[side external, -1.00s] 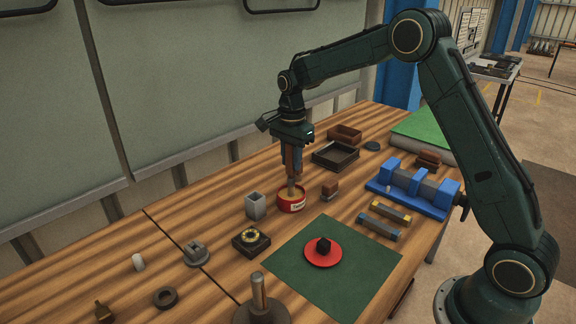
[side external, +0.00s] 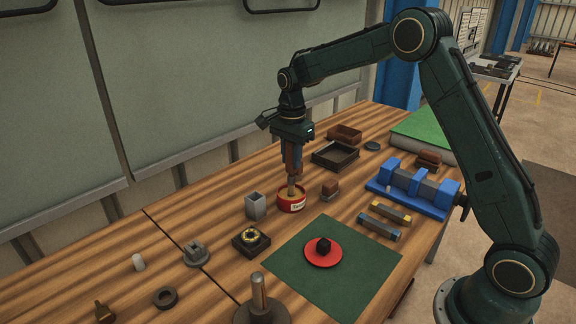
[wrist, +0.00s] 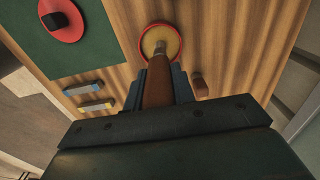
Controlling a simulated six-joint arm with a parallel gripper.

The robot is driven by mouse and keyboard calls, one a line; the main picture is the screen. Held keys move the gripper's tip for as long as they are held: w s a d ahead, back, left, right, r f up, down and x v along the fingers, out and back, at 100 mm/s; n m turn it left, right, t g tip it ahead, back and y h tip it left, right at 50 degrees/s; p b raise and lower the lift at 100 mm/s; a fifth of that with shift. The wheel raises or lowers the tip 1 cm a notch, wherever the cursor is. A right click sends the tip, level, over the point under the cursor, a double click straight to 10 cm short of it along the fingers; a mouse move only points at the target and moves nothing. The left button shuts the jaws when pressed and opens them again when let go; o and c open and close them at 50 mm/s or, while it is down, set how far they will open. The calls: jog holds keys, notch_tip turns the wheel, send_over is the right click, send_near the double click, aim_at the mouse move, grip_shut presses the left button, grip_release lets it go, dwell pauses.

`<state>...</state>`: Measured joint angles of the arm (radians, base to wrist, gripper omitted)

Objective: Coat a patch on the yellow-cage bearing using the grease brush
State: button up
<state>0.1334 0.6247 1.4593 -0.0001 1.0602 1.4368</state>
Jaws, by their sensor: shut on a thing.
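The yellow-cage bearing (side external: 250,236) is a ring with a yellow band, lying on a dark square block (side external: 263,244) left of the green mat. The red tin (side external: 292,203) with tan grease stands behind it to the right; it also shows in the wrist view (wrist: 147,48). My gripper (side external: 291,167) points straight down over the tin, shut on the brown handle of the grease brush (wrist: 157,88). The brush is upright, its lower end inside the tin. Whether its bristles touch the grease is hard to tell.
A grey square cup (side external: 256,207) stands close left of the tin, and a small brown block (side external: 329,188) close right. A red dish with a black piece (side external: 323,245) is on the green mat (side external: 310,285). A blue fixture (side external: 420,190) stands at right.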

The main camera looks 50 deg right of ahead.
jog(key=shift+r, duration=3.15)
jog(key=n, duration=0.1)
jog(key=s+a+f+n, duration=0.1)
jog(key=shift+a+f+n, duration=0.15)
jog(key=shift+n, duration=0.25)
jog(key=s+a+f+n, duration=0.5)
jog(key=s+n, duration=0.3)
jog(key=n, duration=0.7)
jog(key=shift+s+a+f, duration=0.25)
jog(key=shift+a+f, duration=0.1)
jog(key=shift+f, duration=0.45)
